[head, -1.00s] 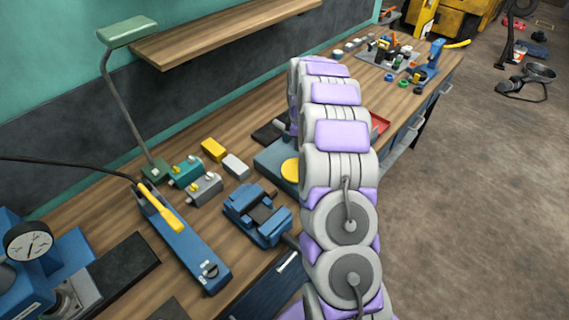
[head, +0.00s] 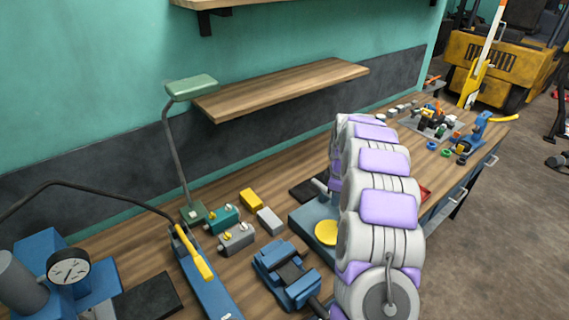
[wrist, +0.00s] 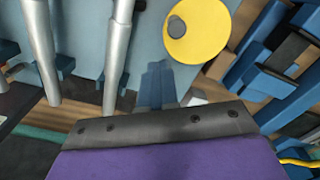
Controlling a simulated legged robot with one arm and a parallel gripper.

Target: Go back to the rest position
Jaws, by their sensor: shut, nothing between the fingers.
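My arm reaches over the workbench (head: 137,250) in the head view, its grey and purple links covering part of the bench. Its far end bends down behind the nearer links, so my gripper is mostly hidden there. In the wrist view my gripper (wrist: 158,126) shows as a dark edge with screws above a purple body. It is shut and empty. It hangs over a blue-grey machine base with a yellow disc (wrist: 198,32) and bright metal posts (wrist: 117,45). The yellow disc also shows in the head view (head: 326,232), left of my arm.
A blue vise (head: 288,272) stands close left of my arm. Small teal (head: 221,219) and grey boxes, a green lamp (head: 192,88) and a dial gauge (head: 69,270) are farther left. A wooden shelf (head: 285,90) juts from the wall. Open floor (head: 530,190) lies right.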

